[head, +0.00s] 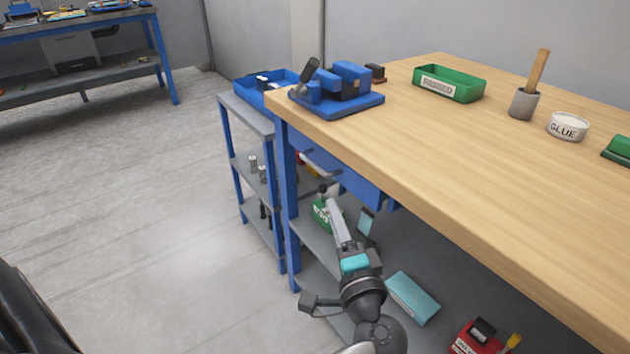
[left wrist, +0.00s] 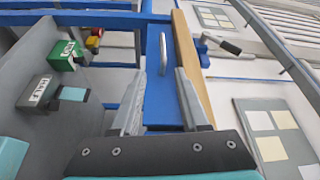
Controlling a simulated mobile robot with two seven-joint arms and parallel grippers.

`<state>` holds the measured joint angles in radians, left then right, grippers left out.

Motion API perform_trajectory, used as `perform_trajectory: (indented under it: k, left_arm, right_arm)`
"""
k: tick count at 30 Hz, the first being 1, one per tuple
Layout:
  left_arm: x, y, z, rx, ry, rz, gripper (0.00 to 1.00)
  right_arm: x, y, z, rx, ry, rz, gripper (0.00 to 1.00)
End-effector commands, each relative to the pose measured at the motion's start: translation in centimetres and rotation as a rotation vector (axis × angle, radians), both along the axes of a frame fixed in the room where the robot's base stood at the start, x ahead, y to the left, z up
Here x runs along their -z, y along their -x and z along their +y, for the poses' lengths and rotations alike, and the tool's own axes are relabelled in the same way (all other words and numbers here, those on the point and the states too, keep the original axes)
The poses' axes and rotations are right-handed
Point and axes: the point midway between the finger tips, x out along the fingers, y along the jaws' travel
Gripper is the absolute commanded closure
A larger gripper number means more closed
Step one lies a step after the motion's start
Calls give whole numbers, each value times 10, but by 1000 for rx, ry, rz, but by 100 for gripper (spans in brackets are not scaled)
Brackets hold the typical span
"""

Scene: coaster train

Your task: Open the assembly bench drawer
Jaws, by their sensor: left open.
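The assembly bench (head: 470,150) has a light wooden top and blue legs. Its blue drawer (head: 362,188) is under the top near the left end and looks closed. The drawer's metal handle (head: 322,167) is partly visible; in the left wrist view the silver bar handle (left wrist: 163,54) stands out from the blue drawer front (left wrist: 160,98). My left gripper (head: 336,214) is below and in front of the drawer. In the left wrist view its two fingers (left wrist: 159,72) are apart and empty, pointing at the drawer front, with the handle beyond the tips. The right gripper is not in view.
The bench's lower shelf holds a green box (head: 322,214), a teal box (head: 412,298) and a red box (head: 474,338). A blue vise (head: 340,88) and a green tray (head: 450,84) are on top. A grey-blue rack (head: 246,116) adjoins the left end. Floor at left is clear.

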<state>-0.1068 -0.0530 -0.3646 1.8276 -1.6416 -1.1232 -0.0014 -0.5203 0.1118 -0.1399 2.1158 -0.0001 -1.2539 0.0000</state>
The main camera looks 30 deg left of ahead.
Motion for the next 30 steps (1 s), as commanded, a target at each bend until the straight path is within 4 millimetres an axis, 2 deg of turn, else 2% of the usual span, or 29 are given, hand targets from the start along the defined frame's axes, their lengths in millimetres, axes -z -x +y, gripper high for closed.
perform_trajectory:
  k: [5, 21, 30]
  left_arm:
    - [-7, -10, 12, -11, -10, -18, 55]
    - [-13, -87, 90, -9, -9, -14, 55]
    - [-15, -105, 108, -7, -7, -12, 55]
  right_arm:
    - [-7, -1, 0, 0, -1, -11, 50]
    - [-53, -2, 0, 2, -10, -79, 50]
    - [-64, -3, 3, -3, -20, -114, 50]
